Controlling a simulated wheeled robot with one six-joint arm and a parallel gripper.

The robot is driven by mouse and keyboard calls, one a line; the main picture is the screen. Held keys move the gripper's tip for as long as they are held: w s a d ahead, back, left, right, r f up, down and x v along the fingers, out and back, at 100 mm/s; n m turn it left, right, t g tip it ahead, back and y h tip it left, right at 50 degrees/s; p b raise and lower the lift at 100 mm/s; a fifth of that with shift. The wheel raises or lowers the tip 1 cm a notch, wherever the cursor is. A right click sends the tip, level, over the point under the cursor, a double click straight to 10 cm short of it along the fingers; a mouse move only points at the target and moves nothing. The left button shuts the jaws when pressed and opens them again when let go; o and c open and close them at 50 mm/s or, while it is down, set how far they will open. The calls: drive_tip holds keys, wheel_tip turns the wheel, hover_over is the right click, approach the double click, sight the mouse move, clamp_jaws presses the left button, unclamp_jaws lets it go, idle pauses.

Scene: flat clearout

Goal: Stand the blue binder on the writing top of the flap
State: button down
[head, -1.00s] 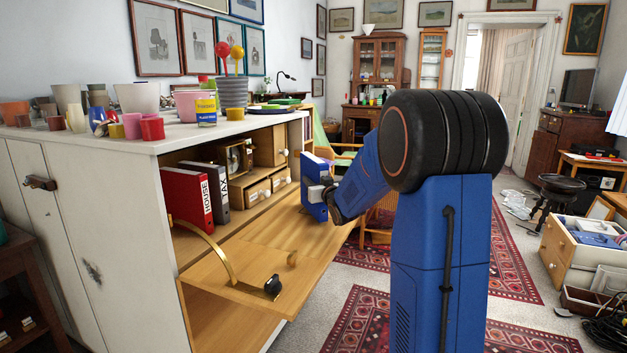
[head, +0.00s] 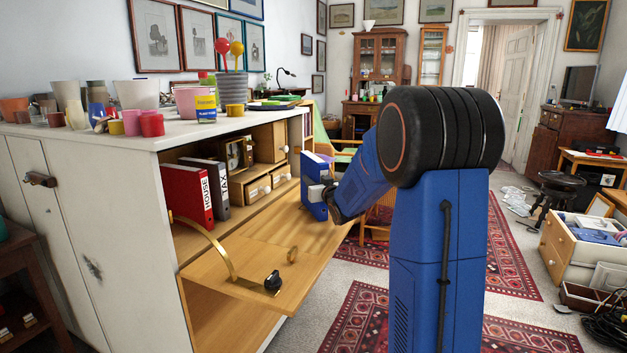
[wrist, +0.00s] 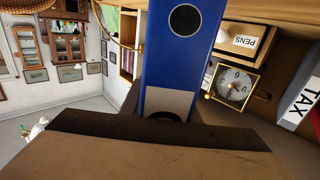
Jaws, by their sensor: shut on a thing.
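The blue binder (head: 314,185) is upright at the far end of the lowered flap (head: 245,262), and it also shows in the wrist view (wrist: 180,50). My gripper (head: 328,192) is shut on the binder from the right side. The binder's lower edge is at or just above the flap's wooden top; I cannot tell whether it touches.
A red HOUSE binder (head: 187,194) and a grey TAX binder (head: 211,187) stand in the cabinet. A brass clock (wrist: 233,86) and small drawers (head: 258,190) sit behind the flap. A curved brass stay (head: 212,240) crosses the flap's near end. The flap's middle is clear.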

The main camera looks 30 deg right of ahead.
drive_tip(key=c, duration=1.3)
unclamp_jaws()
drive_tip(key=shift+f, duration=0.1)
drive_tip(key=shift+s, duration=0.1)
drive_tip(key=s, duration=0.5)
drive_tip(key=s+a, duration=0.1)
drive_tip(key=s, duration=0.5)
drive_tip(key=s+a, duration=0.1)
drive_tip(key=s, duration=0.5)
drive_tip(key=shift+a, duration=0.1)
drive_tip(key=s+a+f+g, duration=0.4)
drive_tip(key=s+a, duration=0.2)
drive_tip(key=s, duration=0.5)
drive_tip(key=s+a+f+n+g+y, duration=0.1)
drive_tip(key=s+a+f+g, duration=0.2)
drive_tip(key=s+a, duration=0.4)
drive_tip(key=s+a+f+g+y, duration=0.1)
drive_tip(key=s+a+f+g, duration=0.3)
drive_tip(key=s, duration=1.3)
drive_tip(key=shift+s+a+f+g, duration=0.1)
drive_tip(key=shift+a+f+g, duration=0.1)
drive_tip(key=shift+a+g, duration=0.45)
drive_tip(key=shift+s+a+f+g, duration=0.15)
drive_tip(key=shift+a+g, duration=0.2)
drive_tip(key=shift+a, duration=0.55)
